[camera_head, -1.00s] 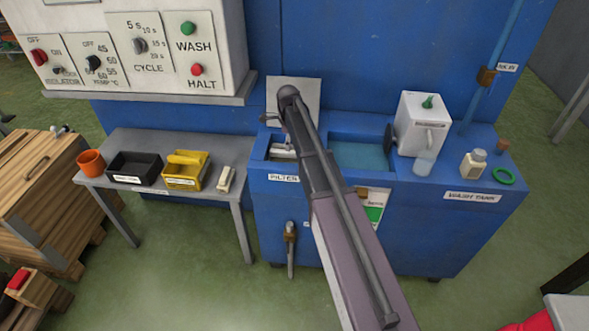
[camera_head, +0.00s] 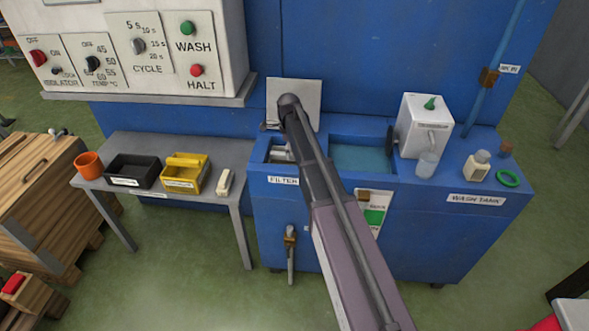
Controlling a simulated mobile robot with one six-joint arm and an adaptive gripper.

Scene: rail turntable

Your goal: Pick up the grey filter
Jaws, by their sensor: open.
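A light grey piece (camera_head: 281,154), which looks like the grey filter, lies in the small left opening of the blue wash tank, above the label FILTER (camera_head: 283,181). Only part of it shows, as my arm covers its right side. My arm reaches up from the bottom of the picture, and its far joint stands over the back of this opening. My gripper's jaws are hidden behind the arm. A small dark part shows just left of the far joint, but I cannot tell what it is.
A raised pale plate (camera_head: 306,97) stands behind the opening. Right of my arm are a water basin (camera_head: 362,158), a white box (camera_head: 423,125), bottles and a green ring (camera_head: 508,178). A side table (camera_head: 232,150) on the left holds an orange cup, black and yellow bins.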

